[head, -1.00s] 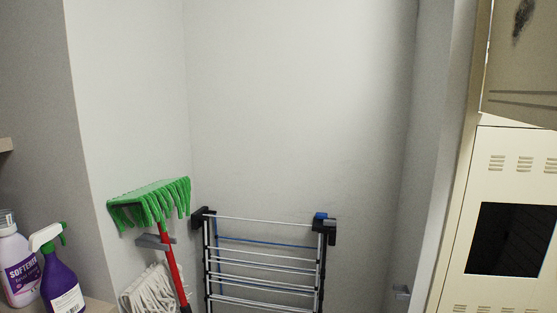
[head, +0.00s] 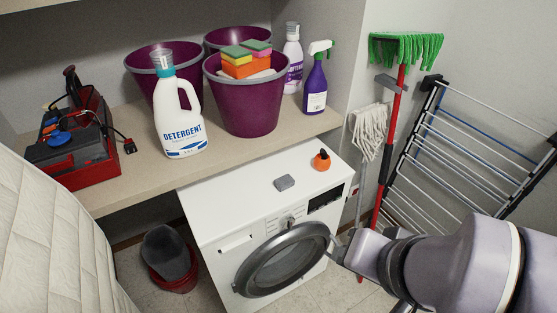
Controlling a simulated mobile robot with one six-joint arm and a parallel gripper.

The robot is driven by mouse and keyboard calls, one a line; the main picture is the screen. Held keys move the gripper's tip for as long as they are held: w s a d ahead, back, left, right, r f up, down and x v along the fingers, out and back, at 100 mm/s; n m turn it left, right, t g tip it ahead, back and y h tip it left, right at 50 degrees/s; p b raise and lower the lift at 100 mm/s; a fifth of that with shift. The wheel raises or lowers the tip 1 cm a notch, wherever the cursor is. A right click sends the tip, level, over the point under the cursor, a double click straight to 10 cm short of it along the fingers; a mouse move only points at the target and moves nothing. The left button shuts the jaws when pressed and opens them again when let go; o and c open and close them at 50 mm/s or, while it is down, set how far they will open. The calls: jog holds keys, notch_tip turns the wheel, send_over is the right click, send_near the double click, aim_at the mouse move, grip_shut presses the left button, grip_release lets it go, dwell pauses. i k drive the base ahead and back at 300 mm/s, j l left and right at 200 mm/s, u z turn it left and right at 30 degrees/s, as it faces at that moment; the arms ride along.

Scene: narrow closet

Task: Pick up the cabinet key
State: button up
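I cannot make out a cabinet key in the head view. A small grey block (head: 284,182) and a small orange and black object (head: 321,159) lie on top of the white washing machine (head: 240,195), but I cannot tell what either is. My arm reaches in from the lower right. My gripper (head: 340,249) appears small, beside the right edge of the washer's round door, and I cannot tell whether it touches the door. Its fingers are too small to read as open or shut.
A shelf (head: 115,180) above the washer holds a red toolbox (head: 85,170), a detergent bottle (head: 178,115), purple buckets (head: 245,105) and a spray bottle (head: 316,85). A red mop (head: 397,105) and drying rack (head: 440,150) stand right. A mattress (head: 50,240) blocks the lower left.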

aim_at(323, 153)
jog(key=i+l+u, duration=0.2)
jog(key=i+u, duration=0.15)
jog(key=i+l+u, duration=0.35)
jog(key=i, duration=0.15)
jog(key=i+l+u, duration=0.4)
